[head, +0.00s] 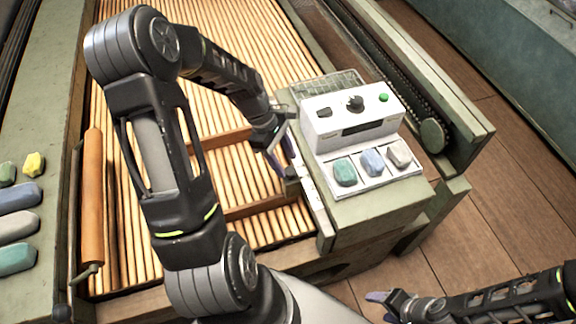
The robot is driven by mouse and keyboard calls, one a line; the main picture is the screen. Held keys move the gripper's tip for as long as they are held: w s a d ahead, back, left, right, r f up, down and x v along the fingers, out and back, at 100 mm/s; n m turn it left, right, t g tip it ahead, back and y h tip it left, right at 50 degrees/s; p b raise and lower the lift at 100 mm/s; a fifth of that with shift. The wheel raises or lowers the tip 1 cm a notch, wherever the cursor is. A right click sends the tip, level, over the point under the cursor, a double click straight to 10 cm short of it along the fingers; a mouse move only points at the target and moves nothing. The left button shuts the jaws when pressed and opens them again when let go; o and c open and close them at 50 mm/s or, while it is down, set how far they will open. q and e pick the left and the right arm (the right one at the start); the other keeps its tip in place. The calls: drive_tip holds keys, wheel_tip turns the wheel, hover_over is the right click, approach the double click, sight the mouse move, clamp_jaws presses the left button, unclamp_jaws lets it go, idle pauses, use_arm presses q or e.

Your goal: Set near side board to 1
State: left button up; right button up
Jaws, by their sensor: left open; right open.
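The near side board (255,207) is a brown wooden bar lying across the slatted bed. A second, similar board (226,137) lies farther back, parallel to it. A pale marked strip (313,192) runs along the bed's right edge; its markings are too small to read. A dark block (291,174) sits beside that strip, near the near board's right end. My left gripper (281,160) is open, its fingers pointing down close to this block; I cannot tell whether they touch it. My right gripper (384,306) is open and empty over the floor at the bottom right.
A white control box (350,122) with a knob and a green button stands right of the bed. Teal, blue and grey blocks (372,162) lie before it. An orange roller (92,195) and several coloured blocks (18,197) are at left. Wooden floor (480,235) lies open at right.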

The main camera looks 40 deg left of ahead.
sight(290, 170)
use_arm(q)
drive_tip(key=shift+x, duration=1.55)
drive_tip(key=shift+c, duration=0.4)
clamp_jaws()
